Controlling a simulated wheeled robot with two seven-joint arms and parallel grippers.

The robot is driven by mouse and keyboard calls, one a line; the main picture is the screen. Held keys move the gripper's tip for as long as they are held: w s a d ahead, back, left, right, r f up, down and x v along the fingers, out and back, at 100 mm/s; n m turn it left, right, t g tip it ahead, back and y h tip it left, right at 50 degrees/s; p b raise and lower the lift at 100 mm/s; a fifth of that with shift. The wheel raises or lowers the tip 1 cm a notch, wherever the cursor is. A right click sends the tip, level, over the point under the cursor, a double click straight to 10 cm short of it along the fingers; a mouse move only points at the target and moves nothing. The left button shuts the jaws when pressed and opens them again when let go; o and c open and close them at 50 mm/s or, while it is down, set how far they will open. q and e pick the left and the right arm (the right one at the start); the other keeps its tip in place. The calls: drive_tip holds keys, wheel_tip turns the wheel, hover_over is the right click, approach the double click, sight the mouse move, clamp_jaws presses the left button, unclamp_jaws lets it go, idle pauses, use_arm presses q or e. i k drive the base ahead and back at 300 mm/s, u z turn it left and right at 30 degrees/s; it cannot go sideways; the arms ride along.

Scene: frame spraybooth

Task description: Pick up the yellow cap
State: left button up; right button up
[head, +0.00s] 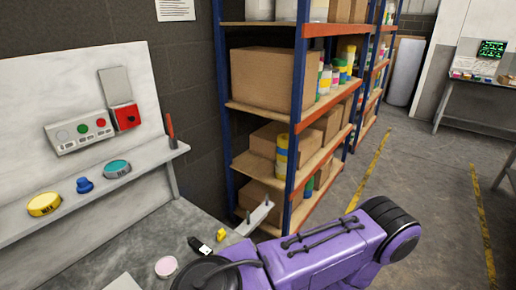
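A round yellow cap-like disc (44,204) with dark lettering on its side sits at the left end of the narrow wall ledge (90,203). A small yellow piece (221,234) lies on the grey worktop; it is too small to tell what it is. One of my purple arms spans the lower right, over the worktop's near right edge. I see no gripper fingers of either hand, so neither gripper shows near the yellow disc.
A blue knob (85,185) and a teal disc (117,169) share the ledge with a red-handled tool (171,131). A pink disc (166,266) and a small black-and-white object (200,246) lie on the worktop (130,250). Loaded shelving (296,120) stands behind.

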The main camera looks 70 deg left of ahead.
sight(221, 235)
drive_tip(key=z, duration=0.05)
drive_tip(key=k, duration=1)
drive_tip(key=u, duration=1.45)
